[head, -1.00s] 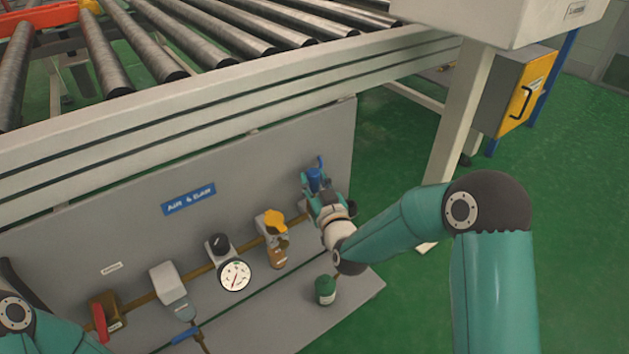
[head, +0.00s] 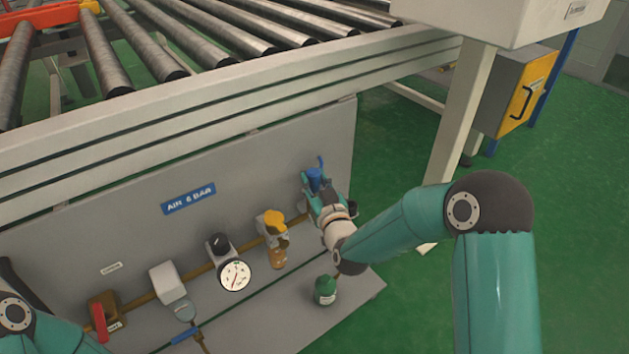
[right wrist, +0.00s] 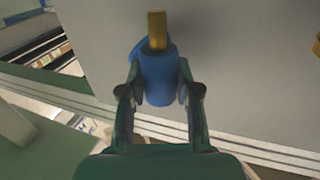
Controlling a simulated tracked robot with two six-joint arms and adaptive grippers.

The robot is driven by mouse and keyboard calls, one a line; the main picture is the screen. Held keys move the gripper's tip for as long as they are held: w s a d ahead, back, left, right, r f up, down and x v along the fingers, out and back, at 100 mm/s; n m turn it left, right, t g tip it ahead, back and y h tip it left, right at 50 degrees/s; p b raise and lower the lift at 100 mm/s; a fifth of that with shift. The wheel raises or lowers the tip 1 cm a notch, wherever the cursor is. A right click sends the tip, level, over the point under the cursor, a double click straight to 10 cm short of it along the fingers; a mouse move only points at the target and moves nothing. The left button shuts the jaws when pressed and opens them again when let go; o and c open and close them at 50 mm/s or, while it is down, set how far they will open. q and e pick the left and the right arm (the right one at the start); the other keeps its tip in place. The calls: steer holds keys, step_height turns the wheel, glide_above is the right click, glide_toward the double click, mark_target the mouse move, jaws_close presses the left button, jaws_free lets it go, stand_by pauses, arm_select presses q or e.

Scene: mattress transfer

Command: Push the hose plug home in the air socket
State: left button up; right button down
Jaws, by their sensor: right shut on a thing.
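My right gripper (head: 316,190) is at the right end of the grey panel, shut on a blue cylindrical fitting (head: 315,177). In the right wrist view the two fingers (right wrist: 158,75) press on both sides of this blue fitting (right wrist: 158,80), and a brass-coloured stub (right wrist: 157,29) sticks out of its far end. A small blue part shows behind it. I cannot tell plug from socket, or how deep one sits in the other. No hose can be made out on the fitting. My left gripper is out of view.
On the panel (head: 130,235), left of my right gripper, are a yellow-knobbed unit (head: 272,222), a round gauge (head: 235,275), a grey unit (head: 168,280) and a red-handled valve (head: 100,322). A dark green cup (head: 325,290) is below my right wrist. Roller conveyor rails (head: 200,110) run above.

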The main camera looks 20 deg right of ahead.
mark_target(315, 192)
steer(key=shift+f, duration=1.85)
stand_by(0.4)
steer(key=c, duration=0.7)
jaws_free()
steer(key=shift+c, duration=0.2)
steer(key=s, duration=1.2)
steer(key=shift+d, duration=0.25)
steer(key=shift+f, duration=0.1)
